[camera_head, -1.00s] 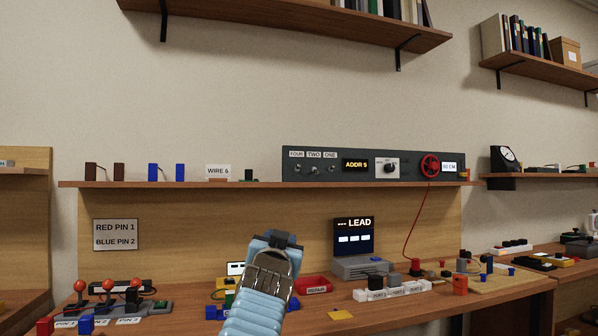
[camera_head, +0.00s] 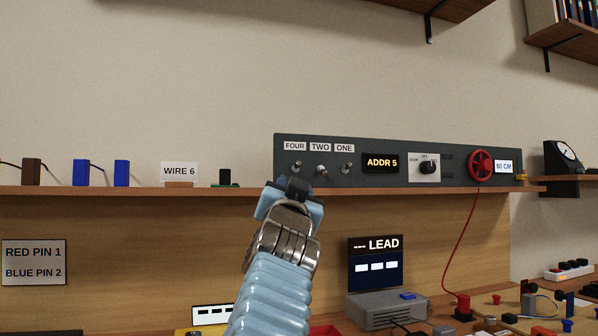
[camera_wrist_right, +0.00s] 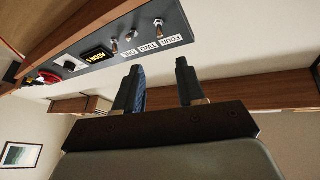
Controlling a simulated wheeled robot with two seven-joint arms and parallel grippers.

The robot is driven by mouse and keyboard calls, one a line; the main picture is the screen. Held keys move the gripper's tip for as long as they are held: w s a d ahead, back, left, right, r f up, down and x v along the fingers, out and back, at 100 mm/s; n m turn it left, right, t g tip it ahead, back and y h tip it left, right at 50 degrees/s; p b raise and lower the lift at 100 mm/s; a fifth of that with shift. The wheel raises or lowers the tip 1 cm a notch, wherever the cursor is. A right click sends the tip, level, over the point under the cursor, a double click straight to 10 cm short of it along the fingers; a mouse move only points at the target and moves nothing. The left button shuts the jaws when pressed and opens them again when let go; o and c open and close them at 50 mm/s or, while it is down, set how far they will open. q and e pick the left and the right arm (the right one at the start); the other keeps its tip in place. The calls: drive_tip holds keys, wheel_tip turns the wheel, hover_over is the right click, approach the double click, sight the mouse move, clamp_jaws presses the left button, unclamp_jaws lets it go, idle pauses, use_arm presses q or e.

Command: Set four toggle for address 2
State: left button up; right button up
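The dark toggle panel (camera_head: 400,160) stands on the wooden shelf. Its FOUR toggle (camera_head: 296,167), TWO toggle (camera_head: 322,171) and ONE toggle (camera_head: 347,168) sit under their labels. The FOUR and ONE levers look tilted up and the TWO lever down. The display (camera_head: 381,163) reads ADDR 5. My right gripper (camera_head: 289,187) is in front of the shelf edge, just below the FOUR toggle in the picture, apart from it. In the right wrist view its two fingers (camera_wrist_right: 160,66) are apart and empty, with the toggles beyond them. My left gripper is out of view.
A dial (camera_head: 428,167) and a red wheel (camera_head: 481,165) are on the panel's right part. The WIRE 6 sign (camera_head: 179,171) and blue blocks (camera_head: 121,173) stand on the shelf (camera_head: 150,191) to the left. The LEAD screen (camera_head: 376,264) stands below.

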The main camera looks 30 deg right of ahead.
sight(298, 166)
drive_tip(key=p+x, duration=0.5)
drive_tip(key=x, duration=0.8)
drive_tip(key=shift+d+r+p, duration=0.1)
drive_tip(key=shift+r+p, duration=0.1)
drive_tip(key=shift+p, duration=0.1)
drive_tip(key=shift+w+d, duration=0.25)
drive_tip(key=shift+w, duration=0.2)
clamp_jaws()
